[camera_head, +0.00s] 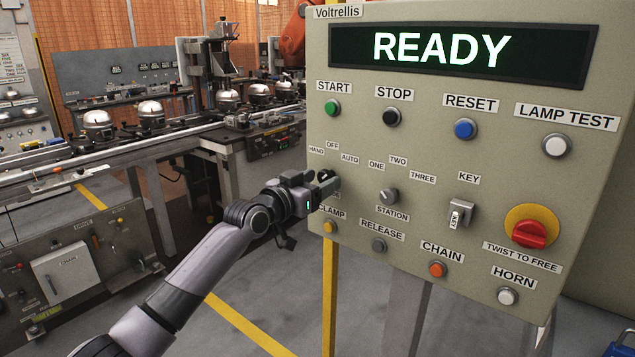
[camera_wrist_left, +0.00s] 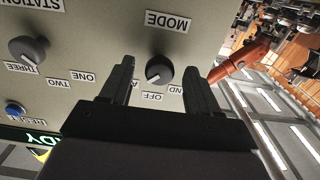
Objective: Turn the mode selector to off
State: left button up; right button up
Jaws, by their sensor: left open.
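The mode selector is a dark round knob (camera_wrist_left: 159,68) on the beige panel in the left wrist view, which shows it upside down. The MODE label (camera_wrist_left: 168,21) is above it there, and the OFF label (camera_wrist_left: 152,97) is below. A pale mark on the knob slants to the lower left, towards the partly hidden AUTO label; its exact setting is hard to tell. My left gripper (camera_head: 326,182) is open at the panel, one finger on each side of the knob. Whether the fingers touch it I cannot tell. In the head view the gripper mostly hides the knob.
The station knob (camera_head: 389,196) is right of my gripper, with the key switch (camera_head: 461,214) and red emergency stop (camera_head: 530,228) farther right. The clamp button (camera_head: 330,227) is just below the gripper. The display (camera_head: 450,50) reads READY. A conveyor with compressors (camera_head: 150,110) stands behind left.

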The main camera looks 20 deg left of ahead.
pick_arm(q)
jog(key=c, duration=1)
jog(key=shift+c, duration=0.2)
jog(key=shift+n, duration=0.3)
jog(key=n+p, duration=0.1)
jog(key=n, duration=0.1)
jog(key=shift+d+n+p, duration=0.1)
jog(key=shift+n+p, duration=0.3)
jog(key=n+p, duration=0.1)
jog(key=n, duration=0.4)
jog(key=shift+p, duration=0.4)
jog(key=shift+n, duration=0.3)
